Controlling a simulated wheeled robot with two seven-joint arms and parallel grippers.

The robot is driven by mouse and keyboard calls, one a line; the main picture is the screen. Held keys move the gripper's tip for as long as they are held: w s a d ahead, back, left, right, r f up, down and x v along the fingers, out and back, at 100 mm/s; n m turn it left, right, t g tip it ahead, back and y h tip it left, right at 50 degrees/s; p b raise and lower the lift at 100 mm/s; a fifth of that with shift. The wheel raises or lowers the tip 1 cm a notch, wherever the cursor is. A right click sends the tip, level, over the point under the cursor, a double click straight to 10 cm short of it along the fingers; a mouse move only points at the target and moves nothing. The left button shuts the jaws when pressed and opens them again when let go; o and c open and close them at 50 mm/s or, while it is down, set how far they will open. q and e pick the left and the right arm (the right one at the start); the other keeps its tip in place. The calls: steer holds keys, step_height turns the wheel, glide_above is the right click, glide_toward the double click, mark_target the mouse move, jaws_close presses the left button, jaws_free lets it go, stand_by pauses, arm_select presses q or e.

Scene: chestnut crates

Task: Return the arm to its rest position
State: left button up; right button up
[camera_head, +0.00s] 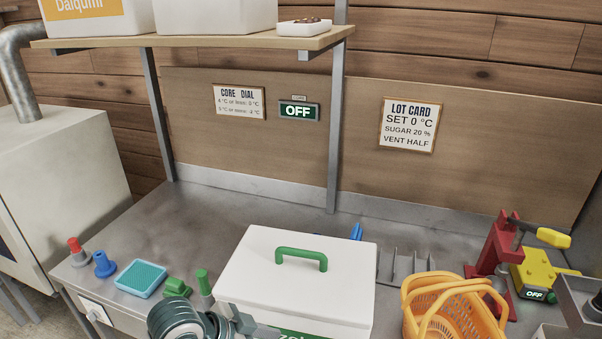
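Part of my arm with a dark ribbed wrist shows at the bottom edge, left of centre. My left gripper (243,321) is at its right end, low in front of the white box's left front corner. Its fingertips are cut off or unclear, so I cannot tell whether it is open or shut, or whether it touches the box. The white box (250,262) has a closed lid with a green handle (302,254) and stands on the grey metal bench (205,215). My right gripper is not clearly in view.
On the bench's left are a red-topped piece (75,246), a blue piece (104,265), a teal tray (141,278) and green pieces (176,287). An orange basket (447,312), a red press (494,252) and a yellow device (541,270) stand right. A shelf (205,41) hangs above.

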arm_select(q)
steer(key=s+a+f+n+y, duration=0.3)
steer(key=s+a+f+n, duration=0.2)
steer(key=s+a+f, duration=0.5)
steer(key=s+a+f+n+y, duration=0.45)
steer(key=s+a+f, duration=0.3)
steer(key=s, duration=0.55)
step_height(320, 180, down, 28)
steer(key=g+b, duration=0.1)
steer(key=g, duration=0.1)
steer(key=s+a+f+g+b, duration=0.1)
steer(key=s+a+f, duration=0.2)
steer(key=s+f, duration=1.5)
steer(key=shift+s+f, duration=0.35)
steer(key=shift+f, duration=0.45)
steer(key=shift+h, duration=0.25)
